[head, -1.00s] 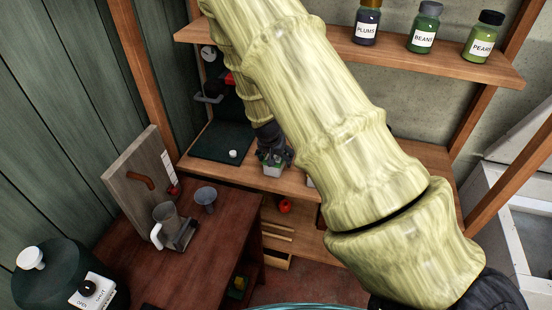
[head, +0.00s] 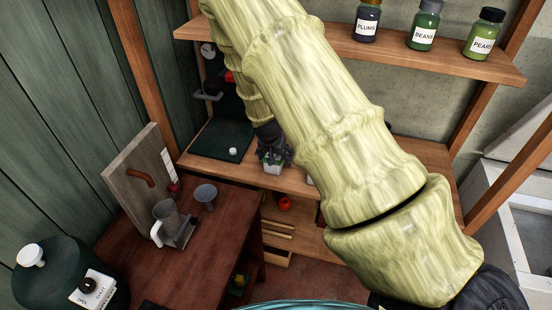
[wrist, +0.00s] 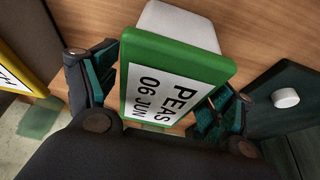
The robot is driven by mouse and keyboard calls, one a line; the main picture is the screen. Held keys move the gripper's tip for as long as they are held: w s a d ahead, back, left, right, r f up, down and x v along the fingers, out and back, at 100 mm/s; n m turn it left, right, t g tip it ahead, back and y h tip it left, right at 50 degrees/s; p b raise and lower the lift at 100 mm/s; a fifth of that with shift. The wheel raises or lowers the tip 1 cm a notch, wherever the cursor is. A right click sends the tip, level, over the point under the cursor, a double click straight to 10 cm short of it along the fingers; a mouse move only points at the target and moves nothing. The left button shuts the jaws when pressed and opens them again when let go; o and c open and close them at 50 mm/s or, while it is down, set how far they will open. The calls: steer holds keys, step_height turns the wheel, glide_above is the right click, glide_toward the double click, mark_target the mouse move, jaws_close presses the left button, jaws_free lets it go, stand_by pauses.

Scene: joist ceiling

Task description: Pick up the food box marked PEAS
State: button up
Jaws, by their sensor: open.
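The food box marked PEAS (wrist: 165,85) has a green lid with a white label reading "PEAS 06 JUN" and a white body. In the wrist view it lies between the two fingers of my gripper (wrist: 158,80). The fingers are spread, one on each side of the box; I cannot tell whether either touches it. In the head view my gripper (head: 274,157) is at the wooden counter, with the box (head: 272,168) showing small and white-green beneath it. My arm hides much of the counter to the right.
A yellow labelled item (wrist: 22,70) lies left of the gripper in the wrist view. A dark mat (head: 222,140) with a small white knob (head: 233,151) is beside the box. A shelf (head: 400,62) with several jars is above. A dark red table (head: 200,250) stands in front.

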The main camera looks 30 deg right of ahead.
steer(key=c, duration=1.3)
steer(key=shift+c, duration=0.7)
steer(key=shift+r, duration=0.15)
